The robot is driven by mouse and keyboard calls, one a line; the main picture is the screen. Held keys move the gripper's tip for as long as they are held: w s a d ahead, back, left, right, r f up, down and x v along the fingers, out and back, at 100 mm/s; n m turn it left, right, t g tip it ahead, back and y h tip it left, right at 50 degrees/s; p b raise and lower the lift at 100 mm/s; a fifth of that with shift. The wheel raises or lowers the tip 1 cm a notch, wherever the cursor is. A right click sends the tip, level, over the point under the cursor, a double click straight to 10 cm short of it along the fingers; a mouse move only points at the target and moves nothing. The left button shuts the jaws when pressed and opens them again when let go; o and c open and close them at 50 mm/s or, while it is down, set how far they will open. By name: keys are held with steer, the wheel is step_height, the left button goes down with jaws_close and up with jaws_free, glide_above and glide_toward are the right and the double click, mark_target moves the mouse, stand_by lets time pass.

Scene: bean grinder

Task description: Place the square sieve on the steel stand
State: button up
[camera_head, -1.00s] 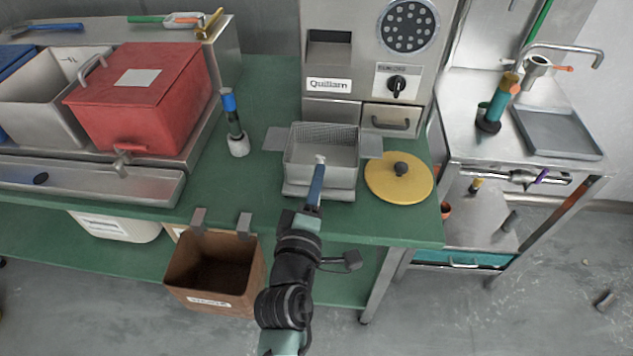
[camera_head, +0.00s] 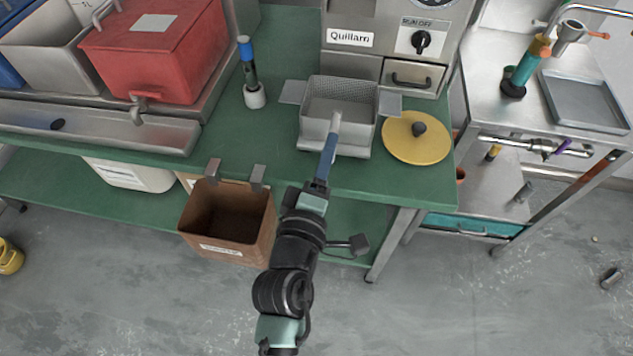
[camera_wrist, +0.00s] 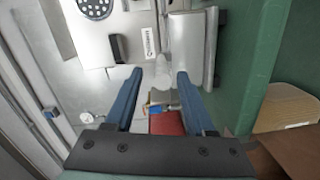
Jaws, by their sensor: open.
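The square sieve (camera_head: 312,120), a grey mesh box with flat side flanges, is upright on the green table in front of the machine. It appears to rest on the steel stand (camera_head: 350,152), of which only a low front edge shows; the contact is hidden. A pale handle (camera_head: 336,122) sticks out from the sieve towards me. My gripper (camera_head: 333,137) is at the near side of the sieve, in line with this handle. In the wrist view, my two blue fingers (camera_wrist: 160,74) are apart, with the pale handle (camera_wrist: 165,70) at their tips, not clamped.
A yellow round lid (camera_head: 418,150) with a dark knob lies right of the sieve. A blue-topped brush-like tool (camera_head: 248,65) stands to its left. The grinder (camera_head: 350,38) is behind. A brown bin (camera_head: 228,245) hangs at the table's front edge. A red box (camera_head: 155,55) stands left.

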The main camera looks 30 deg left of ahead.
steer(key=v, duration=0.7)
steer(key=shift+b, duration=0.45)
steer(key=w+d+r+m+t+h, duration=0.1)
steer(key=w+d+r+m+t, duration=0.2)
steer(key=r, duration=0.6)
steer(key=w+d+r+m+t+h, duration=0.15)
steer(key=r+m, duration=0.25)
steer(key=r, duration=0.4)
steer(key=w+d+r+m+t+h, duration=0.1)
steer(key=w+d+r+m, duration=0.25)
steer(key=r, duration=0.55)
steer(key=s+d+r+m+t, duration=0.2)
steer(key=s+d+r+m, duration=0.1)
steer(key=r, duration=0.8)
steer(key=s+d+r+m+t, duration=0.2)
steer(key=s+r, duration=0.4)
steer(key=r, duration=0.4)
steer(key=m+t, duration=0.1)
steer(key=m, duration=0.1)
steer(key=shift+d+r+m, duration=0.35)
steer(key=shift+d, duration=0.05)
steer(key=shift+w, duration=0.1)
